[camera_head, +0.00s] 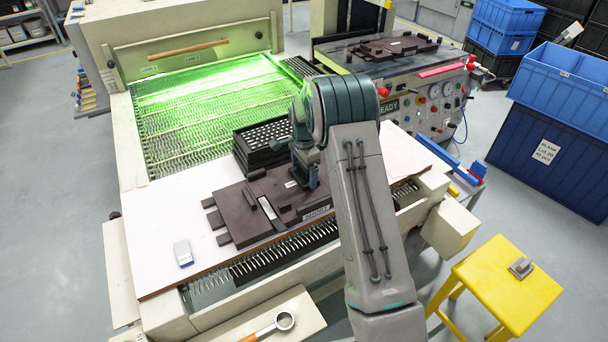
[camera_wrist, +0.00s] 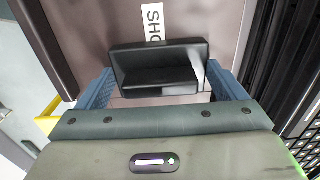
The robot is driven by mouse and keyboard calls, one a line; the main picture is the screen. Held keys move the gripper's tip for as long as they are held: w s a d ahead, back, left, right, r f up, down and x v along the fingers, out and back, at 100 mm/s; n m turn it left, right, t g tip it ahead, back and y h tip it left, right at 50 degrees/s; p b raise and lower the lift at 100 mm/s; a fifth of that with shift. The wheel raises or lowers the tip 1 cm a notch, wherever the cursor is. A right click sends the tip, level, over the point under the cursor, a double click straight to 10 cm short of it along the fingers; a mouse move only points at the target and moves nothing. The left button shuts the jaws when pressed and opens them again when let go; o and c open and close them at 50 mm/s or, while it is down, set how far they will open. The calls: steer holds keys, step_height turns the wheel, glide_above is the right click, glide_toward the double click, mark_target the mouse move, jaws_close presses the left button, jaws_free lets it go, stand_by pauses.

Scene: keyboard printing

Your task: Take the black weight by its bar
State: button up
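The black weight (camera_wrist: 158,62) fills the middle of the wrist view, with its raised bar (camera_wrist: 160,82) facing me. It lies on a dark brown flat piece beside a white label whose visible letters read "SHO". My gripper (camera_wrist: 162,80) has its two blue fingers apart, one on each side of the weight's bar. Narrow gaps seem to show beside the bar, and I cannot tell contact for certain. In the head view my gripper (camera_head: 306,182) is low over the dark brown fixture (camera_head: 245,213), and my arm and gripper largely hide the weight there.
The fixture lies on a white board (camera_head: 160,225) with a small grey-white device (camera_head: 183,253). A black slotted tray (camera_head: 262,142) stands close behind the fixture. A green-lit mesh conveyor (camera_head: 190,110) lies behind. A yellow stool (camera_head: 500,285) and blue crates (camera_head: 560,90) stand right.

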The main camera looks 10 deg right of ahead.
steer(key=c, duration=0.5)
steer(key=shift+o, duration=0.2)
steer(key=shift+w+r, duration=0.1)
steer(key=shift+r, duration=0.9)
steer(key=shift+d+r+b, duration=0.25)
steer(key=shift+r+b, duration=0.35)
steer(key=shift+r, duration=0.65)
steer(key=s+d+r+b, duration=0.1)
steer(key=d+r+b, duration=0.1)
steer(key=d+r, duration=0.4)
steer(key=d, duration=0.5)
steer(key=shift+s+r, duration=0.35)
